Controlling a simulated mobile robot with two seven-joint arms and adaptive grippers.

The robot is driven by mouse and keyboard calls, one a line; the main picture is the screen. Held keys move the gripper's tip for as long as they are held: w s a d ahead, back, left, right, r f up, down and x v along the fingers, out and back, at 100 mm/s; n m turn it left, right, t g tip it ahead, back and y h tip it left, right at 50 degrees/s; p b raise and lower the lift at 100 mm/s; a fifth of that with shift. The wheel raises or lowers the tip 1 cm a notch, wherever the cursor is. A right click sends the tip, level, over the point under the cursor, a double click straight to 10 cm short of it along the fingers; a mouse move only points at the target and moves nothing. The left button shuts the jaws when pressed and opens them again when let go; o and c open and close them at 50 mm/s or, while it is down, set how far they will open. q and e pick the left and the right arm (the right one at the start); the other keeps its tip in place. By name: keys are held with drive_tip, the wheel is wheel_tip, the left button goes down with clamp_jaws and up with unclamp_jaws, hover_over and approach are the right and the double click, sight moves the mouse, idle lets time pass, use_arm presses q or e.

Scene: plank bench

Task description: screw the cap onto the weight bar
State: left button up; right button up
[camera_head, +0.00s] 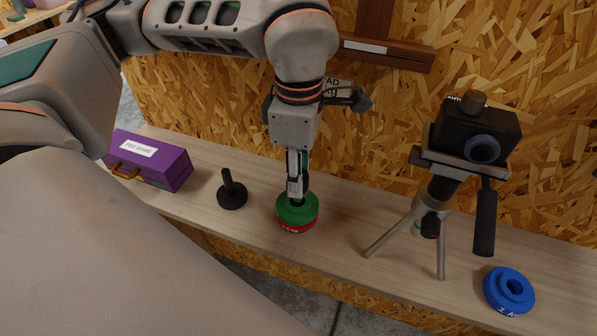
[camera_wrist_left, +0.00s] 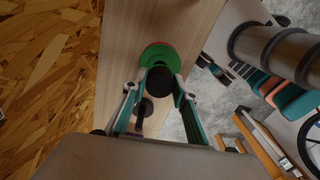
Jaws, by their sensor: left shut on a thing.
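My left gripper (camera_head: 298,199) points straight down over a stack of a green plate (camera_head: 284,211) and a red plate (camera_head: 293,229). It is shut on a dark round piece, likely the cap (camera_wrist_left: 160,81), which shows between the fingers in the left wrist view over the green plate (camera_wrist_left: 157,50). The weight bar itself is hidden under the gripper and plates. I cannot tell whether the cap touches its thread. A black round base with an upright post (camera_head: 230,190) stands apart to the left; it also shows in the left wrist view (camera_wrist_left: 146,106). My right gripper is not in view.
A purple case (camera_head: 170,167) lies on the plank bench (camera_head: 345,228) at the left. A camera on a tripod (camera_head: 478,135) stands to the right, and a blue plate (camera_head: 508,291) lies at the far right. A chipboard wall (camera_head: 390,110) rises behind.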

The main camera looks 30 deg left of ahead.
use_arm(q)
drive_tip(key=shift+m, duration=0.4)
drive_tip(key=shift+m, duration=1.2)
drive_tip(key=o, duration=1.3)
wheel_tip(320, 180, up, 12)
drive_tip(key=shift+f, duration=0.1)
